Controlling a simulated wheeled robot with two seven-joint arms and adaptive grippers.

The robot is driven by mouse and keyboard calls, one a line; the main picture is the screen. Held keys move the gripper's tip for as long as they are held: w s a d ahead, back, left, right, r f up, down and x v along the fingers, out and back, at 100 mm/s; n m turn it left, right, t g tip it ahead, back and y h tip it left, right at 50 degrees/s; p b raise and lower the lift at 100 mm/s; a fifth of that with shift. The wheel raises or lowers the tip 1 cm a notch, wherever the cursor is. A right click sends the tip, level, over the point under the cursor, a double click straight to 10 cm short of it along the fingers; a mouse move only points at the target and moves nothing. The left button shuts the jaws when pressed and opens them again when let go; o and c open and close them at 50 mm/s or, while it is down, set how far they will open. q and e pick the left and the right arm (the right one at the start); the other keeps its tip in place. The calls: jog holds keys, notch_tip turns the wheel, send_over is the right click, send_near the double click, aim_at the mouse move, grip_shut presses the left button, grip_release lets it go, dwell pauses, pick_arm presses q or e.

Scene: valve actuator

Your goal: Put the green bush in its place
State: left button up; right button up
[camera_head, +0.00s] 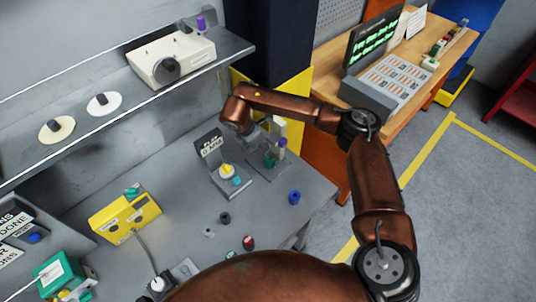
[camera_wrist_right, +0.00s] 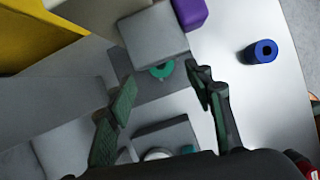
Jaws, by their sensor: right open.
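A teal-green ring (camera_wrist_right: 162,71), which looks like the green bush, shows in the right wrist view on a dark plate. A grey block (camera_wrist_right: 153,36) partly hides it. My right gripper (camera_wrist_right: 163,98) is open, its green-padded fingers apart, with the ring beyond the gap between the tips. Nothing is held. In the head view my right arm reaches over the bench to a fixture at the back; green (camera_head: 269,159) shows there, but I cannot tell bush from finger pads. My left gripper is not in view.
A blue bush (camera_head: 294,197) stands on the right of the bench, dark and red (camera_head: 248,242) ones nearer. A signed gauge stand (camera_head: 225,177) is left of the fixture. A yellow box (camera_head: 124,214) is farther left. A shelf (camera_head: 110,100) overhangs the back.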

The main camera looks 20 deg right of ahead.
jog(key=shift+v, duration=1.55)
